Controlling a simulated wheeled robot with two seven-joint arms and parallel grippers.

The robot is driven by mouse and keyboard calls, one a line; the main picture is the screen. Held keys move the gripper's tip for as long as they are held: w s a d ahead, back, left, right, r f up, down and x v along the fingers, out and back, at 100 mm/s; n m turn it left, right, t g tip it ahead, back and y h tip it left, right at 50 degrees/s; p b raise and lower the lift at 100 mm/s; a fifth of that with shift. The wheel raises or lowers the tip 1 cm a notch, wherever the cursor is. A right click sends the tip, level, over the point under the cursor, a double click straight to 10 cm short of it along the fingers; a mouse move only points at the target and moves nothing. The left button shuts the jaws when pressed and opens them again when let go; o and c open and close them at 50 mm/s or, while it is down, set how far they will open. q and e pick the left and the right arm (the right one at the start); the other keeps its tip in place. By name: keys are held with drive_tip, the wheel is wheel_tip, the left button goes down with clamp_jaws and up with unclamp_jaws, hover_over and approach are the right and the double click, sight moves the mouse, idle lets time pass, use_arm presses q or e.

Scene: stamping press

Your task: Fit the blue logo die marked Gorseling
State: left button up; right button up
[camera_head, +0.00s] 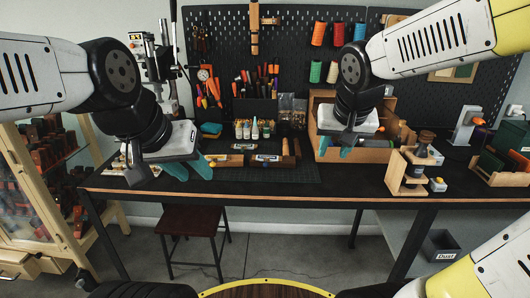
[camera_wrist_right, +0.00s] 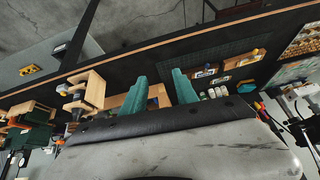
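Several small wooden blocks with label plates and coloured knobs, apparently the dies (camera_head: 268,158), lie on the dark mat at the middle of the bench. They also show in the right wrist view (camera_wrist_right: 207,72). Their lettering is too small to read, so I cannot tell which is Gorseling. A small wooden press (camera_head: 413,168) with a dark round top stands on the right of the bench. My left gripper (camera_head: 188,168), with teal fingers, is open and empty, left of the dies. My right gripper (camera_head: 336,147) is open and empty, between dies and press; its fingers (camera_wrist_right: 160,90) are apart.
Small bottles (camera_head: 245,130) and a tool rack (camera_head: 254,108) stand behind the dies. A wooden shelf box (camera_head: 372,154) is behind my right gripper. A crate (camera_head: 497,170) stands at the far right. A stool (camera_head: 190,218) is below the bench (camera_head: 300,196), whose front strip is clear.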

drive_tip(key=w+a+f+h, duration=0.1)
drive_tip(key=w+a+f, duration=0.1)
drive_tip(key=w, duration=0.4)
drive_tip(key=w+a+f, duration=0.3)
drive_tip(key=w, duration=0.3)
drive_tip(key=t, duration=0.2)
approach(266, 162)
drive_tip(key=f, duration=0.1)
drive_tip(key=shift+y, duration=0.3)
drive_tip(key=x, duration=0.9)
drive_tip(key=shift+d+r, duration=0.15)
drive_tip(key=shift+d, duration=0.05)
drive_tip(key=shift+r, duration=0.2)
clamp_jaws()
drive_tip(key=shift+r, duration=0.15)
drive_tip(key=shift+r, duration=2.35)
